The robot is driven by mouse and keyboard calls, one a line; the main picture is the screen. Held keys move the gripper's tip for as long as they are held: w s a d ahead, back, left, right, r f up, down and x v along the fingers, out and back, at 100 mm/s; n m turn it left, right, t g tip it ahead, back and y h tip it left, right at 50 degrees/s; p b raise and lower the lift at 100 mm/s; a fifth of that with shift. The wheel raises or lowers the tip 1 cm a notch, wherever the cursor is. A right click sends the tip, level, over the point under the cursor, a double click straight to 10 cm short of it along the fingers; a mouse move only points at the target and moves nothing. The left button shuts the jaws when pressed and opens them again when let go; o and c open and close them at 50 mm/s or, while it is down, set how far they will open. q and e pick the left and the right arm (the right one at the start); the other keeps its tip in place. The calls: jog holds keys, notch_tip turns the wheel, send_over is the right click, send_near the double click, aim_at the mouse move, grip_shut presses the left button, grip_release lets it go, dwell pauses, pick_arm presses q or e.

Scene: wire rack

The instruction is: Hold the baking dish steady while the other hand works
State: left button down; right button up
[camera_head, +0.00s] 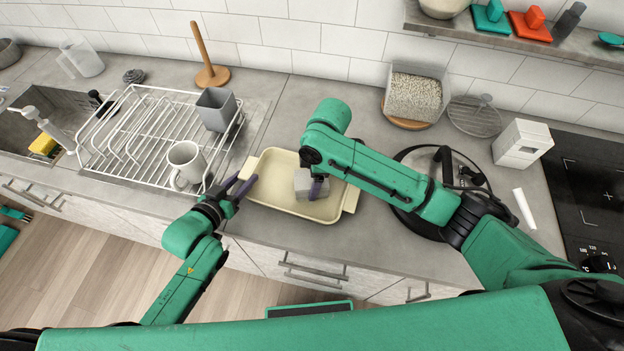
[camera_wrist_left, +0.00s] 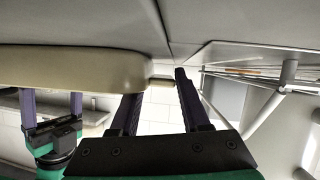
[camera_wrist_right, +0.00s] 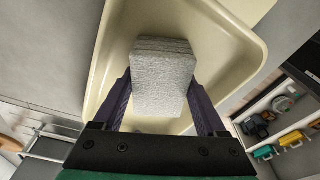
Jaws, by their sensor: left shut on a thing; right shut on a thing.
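The cream baking dish (camera_head: 262,205) sits on the counter near its front edge, right of the wire rack. It also shows in the left wrist view (camera_wrist_left: 75,68) and the right wrist view (camera_wrist_right: 225,40). My left gripper (camera_head: 242,184) is shut on the dish's left handle (camera_wrist_left: 161,82). My right gripper (camera_wrist_right: 160,92) is shut on a light grey sponge-like block (camera_wrist_right: 163,75), with one finger on each side of it, inside the dish. In the head view the right forearm covers part of the block (camera_head: 308,188) and the dish's far right corner.
A white wire rack (camera_head: 130,150) holds a white mug (camera_head: 186,162) and a grey cup (camera_head: 216,108) close to my left gripper. A round black-rimmed lid or pan (camera_head: 408,222) lies right of the dish under my right arm. A white box (camera_head: 522,143) stands by the cooktop.

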jog(key=shift+s+a, duration=0.25)
jog(key=shift+s, duration=0.3)
jog(key=shift+s+a, duration=0.25)
jog(key=shift+s, duration=0.3)
jog(key=shift+w+d+r, duration=0.1)
jog(key=shift+w+d, duration=0.2)
jog(key=shift+w, duration=0.3)
jog(key=shift+w+d, duration=0.25)
jog(key=shift+w, duration=0.35)
notch_tip(320, 180, up, 7)
